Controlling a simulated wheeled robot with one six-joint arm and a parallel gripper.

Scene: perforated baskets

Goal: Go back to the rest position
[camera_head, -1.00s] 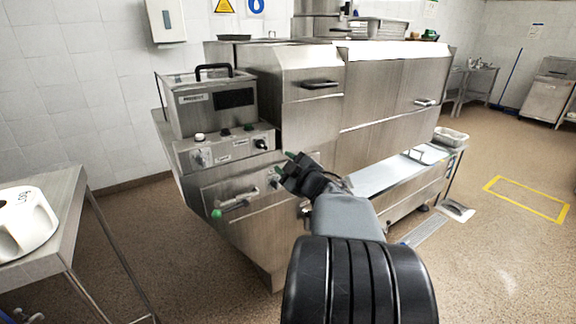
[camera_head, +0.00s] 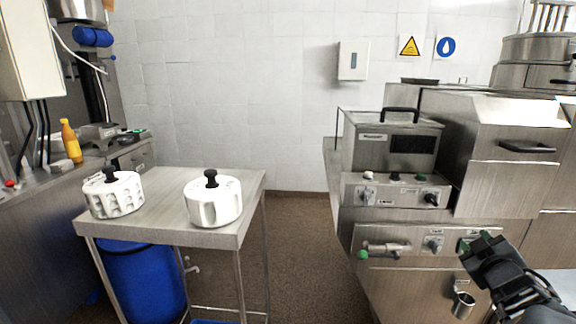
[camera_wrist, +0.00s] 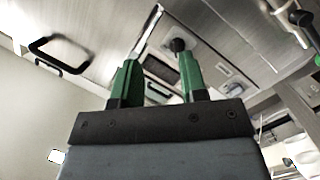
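My gripper (camera_head: 484,246) shows at the lower right of the head view, in front of the steel machine's control front. Its green-tipped fingers also show in the wrist view (camera_wrist: 160,75), spread apart with nothing between them. The wrist view looks along the fingers at the steel machine's panels, knob and a black handle (camera_wrist: 62,48). Two white baskets with black knobs stand upright on the steel table: a slotted one (camera_head: 114,195) at left and a smoother one (camera_head: 214,200) at right. My gripper is well to the right of both.
The steel machine (camera_head: 410,290) fills the right side, with a green-tipped lever (camera_head: 385,250) sticking out. The steel table (camera_head: 165,200) stands at left, with a blue bin (camera_head: 145,283) under it. Bare floor (camera_head: 305,250) lies between table and machine.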

